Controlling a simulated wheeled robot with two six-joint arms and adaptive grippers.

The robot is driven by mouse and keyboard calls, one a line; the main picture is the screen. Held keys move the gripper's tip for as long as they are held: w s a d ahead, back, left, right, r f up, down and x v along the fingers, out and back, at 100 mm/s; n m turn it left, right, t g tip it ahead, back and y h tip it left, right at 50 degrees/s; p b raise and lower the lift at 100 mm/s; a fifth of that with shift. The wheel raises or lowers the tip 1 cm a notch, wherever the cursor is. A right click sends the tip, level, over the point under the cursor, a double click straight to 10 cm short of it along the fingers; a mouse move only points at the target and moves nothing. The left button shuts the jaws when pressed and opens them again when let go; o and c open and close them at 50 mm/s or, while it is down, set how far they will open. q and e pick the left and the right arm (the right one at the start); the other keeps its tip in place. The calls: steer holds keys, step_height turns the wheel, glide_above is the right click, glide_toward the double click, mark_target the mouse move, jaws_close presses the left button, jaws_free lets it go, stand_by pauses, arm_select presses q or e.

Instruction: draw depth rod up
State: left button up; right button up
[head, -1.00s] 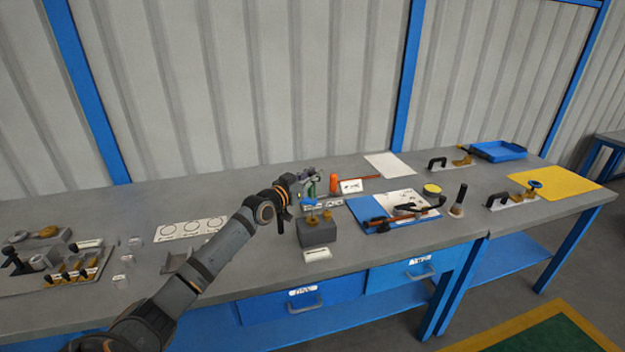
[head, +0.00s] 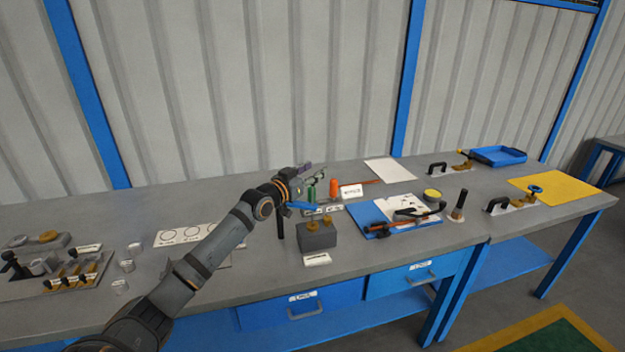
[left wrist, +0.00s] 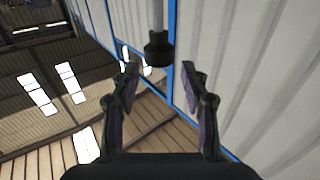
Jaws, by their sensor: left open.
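My left gripper (head: 318,170) is above the bench, beyond the grey block (head: 318,238), with its fingers pointing to the right. In the left wrist view it is open (left wrist: 160,70), with a gap between the two fingers. A dark rod with a wider end (left wrist: 158,48) comes in from the top of that view, near the fingertips and not gripped. I cannot tell for sure whether it is the depth rod. A slanted blue part (head: 303,206) shows just below the gripper. Gold knobs (head: 328,221) sit on the grey block. My right gripper is out of view.
Close beyond the block stand a green item (head: 311,193), an orange item (head: 333,187) and a white card (head: 351,191). A blue board with tools (head: 365,212) lies to the right. A white sheet with circles (head: 185,232) lies left, behind my arm.

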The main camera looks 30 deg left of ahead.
arm_select(q)
step_height(320, 180, up, 7)
steer(key=shift+r, duration=0.1)
stand_by(0.6)
